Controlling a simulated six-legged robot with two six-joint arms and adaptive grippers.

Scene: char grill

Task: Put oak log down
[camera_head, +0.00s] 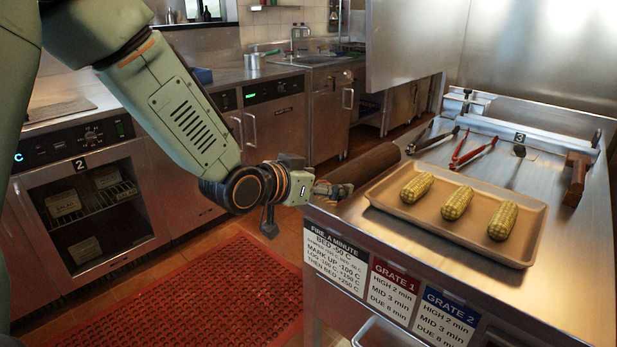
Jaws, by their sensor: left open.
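The oak log (368,164) is a dark brown cylinder at the left edge of the steel counter (420,160), left of the tray. My left gripper (325,189) is at the log's near left end. Its jaws are open, and the fingers are small and partly merged with the log in the picture, so I cannot tell if they touch it. I cannot tell whether the log rests fully on the counter. My right gripper is out of view.
A tan tray (520,255) with three corn cobs (457,203) sits on the counter close to the log. Red tongs (472,153), black tongs (433,140) and a brown wooden block (577,178) lie behind. A red mat (230,300) covers the floor.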

